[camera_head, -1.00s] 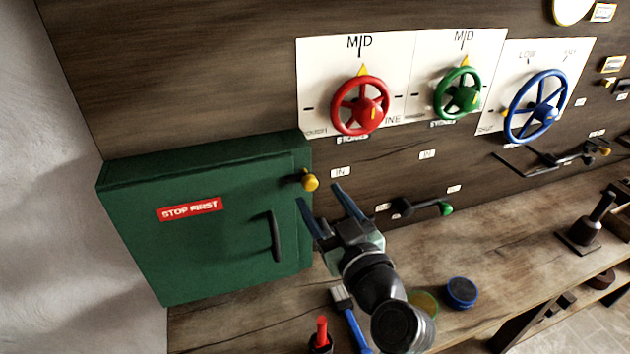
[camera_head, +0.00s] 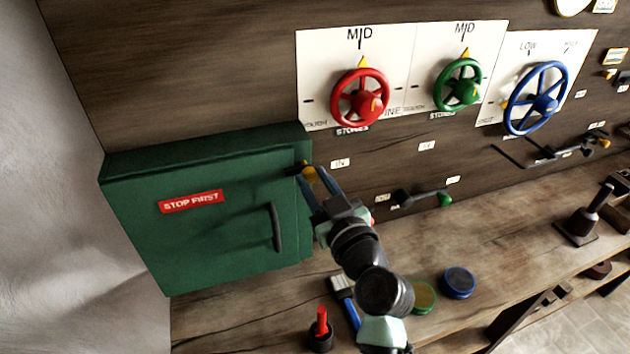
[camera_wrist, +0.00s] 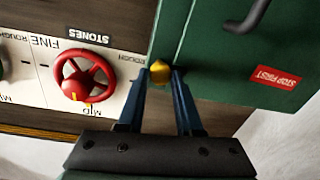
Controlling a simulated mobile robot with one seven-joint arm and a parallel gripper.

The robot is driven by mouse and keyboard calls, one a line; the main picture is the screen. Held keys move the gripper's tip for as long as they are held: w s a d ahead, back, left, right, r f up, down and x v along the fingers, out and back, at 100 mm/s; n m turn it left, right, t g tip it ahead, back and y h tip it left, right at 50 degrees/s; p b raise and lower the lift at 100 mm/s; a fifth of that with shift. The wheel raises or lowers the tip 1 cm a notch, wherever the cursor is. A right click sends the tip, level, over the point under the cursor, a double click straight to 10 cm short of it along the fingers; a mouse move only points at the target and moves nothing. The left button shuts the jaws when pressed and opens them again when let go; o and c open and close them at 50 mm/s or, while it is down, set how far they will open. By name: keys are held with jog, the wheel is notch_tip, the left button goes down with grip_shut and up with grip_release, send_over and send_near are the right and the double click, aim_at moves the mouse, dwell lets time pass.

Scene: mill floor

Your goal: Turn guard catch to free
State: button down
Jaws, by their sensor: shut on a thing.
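The guard catch is a small yellow knob (camera_head: 308,172) at the upper right edge of the green guard box (camera_head: 240,229). It also shows in the wrist view (camera_wrist: 159,72), between the tips of my blue fingers. My gripper (camera_head: 312,180) reaches up to it from below right and is shut on the yellow catch. The fingers cover part of the knob in the head view, and its exact turn angle is hard to tell. The green door is closed, with a dark handle (camera_head: 276,227) and a red "STOP FIRST" label (camera_head: 191,201).
Red (camera_head: 360,97), green (camera_head: 457,84) and blue (camera_head: 537,98) handwheels are on the wall to the right. A green-knobbed lever (camera_head: 425,197) is right of my gripper. Below are a brush (camera_head: 345,292), a red-handled item (camera_head: 321,325) and round tins (camera_head: 459,282).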

jog(key=shift+f, duration=0.1)
dwell(0.3)
jog(key=m+b, duration=0.2)
jog(key=m, duration=0.2)
jog(key=m+b, duration=0.1)
jog(key=m, duration=0.3)
jog(key=shift+m+t, duration=0.3)
jog(key=shift+t, duration=0.1)
jog(key=m, duration=0.5)
jog(key=shift+m+h+p, duration=0.4)
jog(key=shift+f+m+p, duration=0.15)
jog(key=shift+m+p, duration=0.6)
jog(key=shift+m, duration=1.45)
jog(key=c, duration=0.6)
grip_release()
